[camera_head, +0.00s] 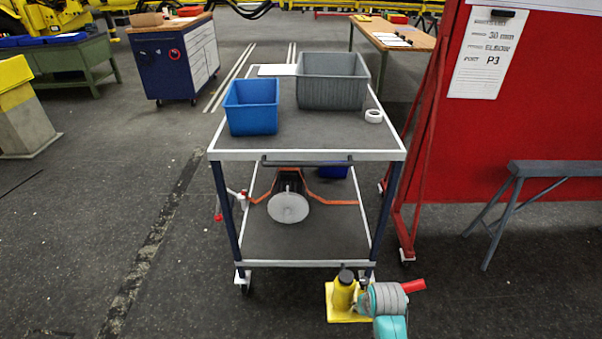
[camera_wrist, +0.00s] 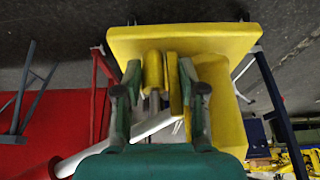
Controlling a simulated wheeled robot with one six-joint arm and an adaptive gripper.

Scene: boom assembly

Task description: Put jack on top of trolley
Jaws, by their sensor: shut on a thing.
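The jack (camera_head: 343,293) is a yellow bottle jack on a yellow base plate, low in front of the trolley's near right leg in the head view. A red-ended handle (camera_head: 413,286) shows at its right. My gripper (camera_head: 368,298) comes from the lower right and is shut on the jack's upright part. In the wrist view my gripper (camera_wrist: 160,92) has its green fingers on either side of the yellow jack (camera_wrist: 180,40). I cannot tell whether the base touches the floor. The trolley (camera_head: 305,154) has a grey top deck and a lower shelf.
On the trolley top stand a blue bin (camera_head: 251,107), a grey bin (camera_head: 332,82) and a white roll (camera_head: 374,116). The deck's near part is clear. A white disc-shaped item (camera_head: 288,208) is on the lower shelf. A red panel (camera_head: 535,120) and grey trestle (camera_head: 540,170) stand right.

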